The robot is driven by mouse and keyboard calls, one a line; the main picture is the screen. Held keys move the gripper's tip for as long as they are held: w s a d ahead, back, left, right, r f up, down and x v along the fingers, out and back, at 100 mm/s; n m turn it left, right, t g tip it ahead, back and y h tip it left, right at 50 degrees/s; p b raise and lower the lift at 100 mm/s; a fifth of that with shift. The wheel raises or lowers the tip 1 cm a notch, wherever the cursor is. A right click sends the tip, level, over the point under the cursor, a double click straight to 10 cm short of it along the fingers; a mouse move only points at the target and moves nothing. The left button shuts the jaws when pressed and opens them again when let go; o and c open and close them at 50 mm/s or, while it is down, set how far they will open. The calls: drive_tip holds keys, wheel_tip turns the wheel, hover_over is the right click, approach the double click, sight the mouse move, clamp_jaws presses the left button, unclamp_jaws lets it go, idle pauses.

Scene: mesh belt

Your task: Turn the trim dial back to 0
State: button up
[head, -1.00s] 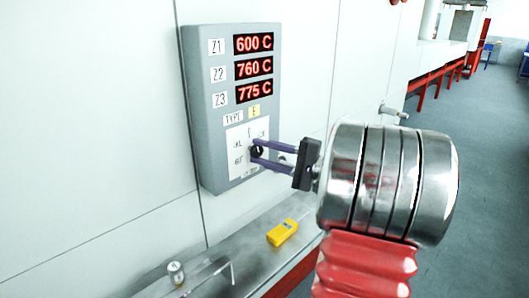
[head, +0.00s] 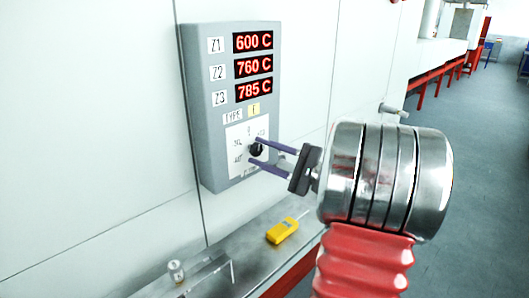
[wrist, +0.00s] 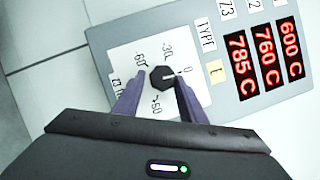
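The trim dial (head: 256,149) is a small black knob on a white scale plate low on the grey panel. It also shows in the wrist view (wrist: 161,77), where its white pointer line looks turned roughly toward the 0 mark (wrist: 187,71). My gripper (head: 254,152) has its two purple fingers on either side of the dial. In the wrist view, narrow gaps show between the fingers and the knob, so it looks open around it. The Z3 display (head: 254,89) reads 785 C, Z2 (head: 253,66) 760 C and Z1 (head: 253,41) 600 C.
The grey panel (head: 202,100) hangs on a pale wall. Below it, a metal ledge (head: 250,245) carries a yellow device (head: 282,231), a small cylinder (head: 176,271) and a bent metal rod. A handle (head: 393,111) juts from the wall behind my arm. Open floor lies to the right.

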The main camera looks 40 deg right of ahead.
drive_tip(key=o, duration=0.4)
drive_tip(key=shift+r, duration=0.1)
drive_tip(key=shift+c, duration=0.2)
drive_tip(key=v, duration=1.3)
drive_tip(key=shift+s, duration=0.35)
drive_tip(key=shift+d, duration=0.1)
